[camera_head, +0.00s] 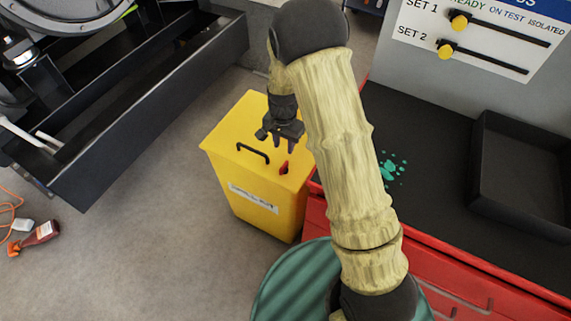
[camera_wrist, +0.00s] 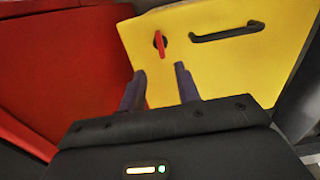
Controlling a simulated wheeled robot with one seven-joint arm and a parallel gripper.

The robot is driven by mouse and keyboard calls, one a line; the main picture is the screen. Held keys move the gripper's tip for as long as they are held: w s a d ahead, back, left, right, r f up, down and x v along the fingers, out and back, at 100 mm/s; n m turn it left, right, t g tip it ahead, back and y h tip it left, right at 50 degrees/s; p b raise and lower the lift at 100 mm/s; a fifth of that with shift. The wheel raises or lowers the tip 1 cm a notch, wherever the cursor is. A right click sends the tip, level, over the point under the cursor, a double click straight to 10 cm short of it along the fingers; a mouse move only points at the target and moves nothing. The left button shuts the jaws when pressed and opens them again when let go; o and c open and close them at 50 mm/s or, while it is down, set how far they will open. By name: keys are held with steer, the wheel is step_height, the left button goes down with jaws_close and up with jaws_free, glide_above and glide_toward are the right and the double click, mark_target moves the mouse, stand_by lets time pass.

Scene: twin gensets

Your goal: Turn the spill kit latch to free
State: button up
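The spill kit is a yellow bin (camera_head: 235,150) with a white label on its front. It also shows in the wrist view (camera_wrist: 270,60). Its red latch (camera_head: 284,168) sits on the lid near the right edge, beside a black handle (camera_head: 253,153). In the wrist view the red latch (camera_wrist: 160,44) lies just ahead of my fingertips, with the black handle (camera_wrist: 227,32) to its right. My gripper (camera_head: 283,149) is above the lid, pointing down, close to the latch. In the wrist view my gripper (camera_wrist: 160,77) has its two fingers apart, with nothing between them.
A red cabinet (camera_head: 440,250) with a black top stands right of the bin, close to it. A black tray (camera_head: 520,170) and a teal splash (camera_head: 392,168) are on that top. A dark metal frame (camera_head: 150,100) stands to the left. A red bottle (camera_head: 42,233) lies on the grey floor.

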mark_target(284, 166)
step_height(284, 166, down, 11)
steer(key=shift+f, duration=0.2)
stand_by(0.3)
